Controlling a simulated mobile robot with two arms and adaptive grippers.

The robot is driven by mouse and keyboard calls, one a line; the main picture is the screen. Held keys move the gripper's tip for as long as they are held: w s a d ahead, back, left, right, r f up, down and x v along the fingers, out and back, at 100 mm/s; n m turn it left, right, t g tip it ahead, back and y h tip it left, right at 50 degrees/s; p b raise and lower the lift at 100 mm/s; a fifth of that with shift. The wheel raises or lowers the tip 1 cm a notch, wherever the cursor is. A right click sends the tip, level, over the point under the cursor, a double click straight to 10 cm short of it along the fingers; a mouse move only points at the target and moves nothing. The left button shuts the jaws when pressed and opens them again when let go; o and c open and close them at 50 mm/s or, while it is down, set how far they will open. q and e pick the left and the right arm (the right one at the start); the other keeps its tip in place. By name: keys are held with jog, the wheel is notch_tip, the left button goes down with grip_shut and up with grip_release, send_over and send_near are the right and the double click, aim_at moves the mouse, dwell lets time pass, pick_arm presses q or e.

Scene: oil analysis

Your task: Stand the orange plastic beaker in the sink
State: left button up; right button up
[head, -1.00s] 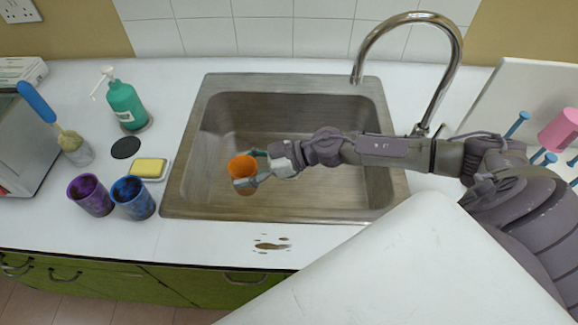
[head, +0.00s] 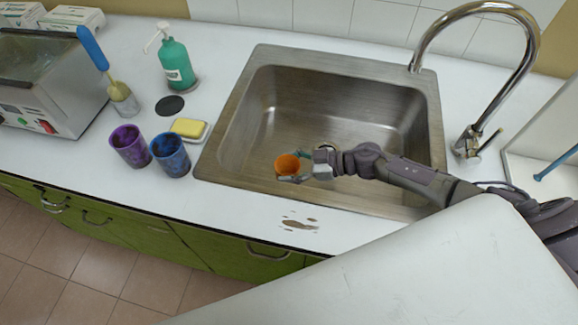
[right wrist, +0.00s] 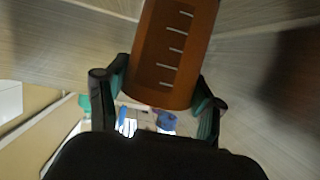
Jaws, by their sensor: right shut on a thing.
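The orange plastic beaker (head: 287,165) is held in my right gripper (head: 298,170), over the front part of the metal sink (head: 330,62). In the right wrist view the beaker (right wrist: 172,50) shows white graduation marks, and the two fingers of my right gripper (right wrist: 158,98) are on either side of it. Its open top shows in the head view. Whether its base touches the sink floor cannot be told. My left gripper is not in view.
A chrome tap (head: 480,110) stands at the sink's right. A purple cup (head: 130,147), a blue cup (head: 171,156), a yellow sponge (head: 188,128) and a green soap bottle (head: 176,62) stand left of the sink. A brown spill (head: 300,224) lies on the front counter. The sink floor looks clear.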

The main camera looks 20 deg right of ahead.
jog(key=shift+f, duration=0.1)
jog(key=o, duration=1)
jog(key=shift+o, duration=0.2)
jog(key=shift+r, duration=0.25)
jog(key=p+v, duration=0.3)
jog(key=v, duration=0.4)
jog(key=shift+d, duration=0.25)
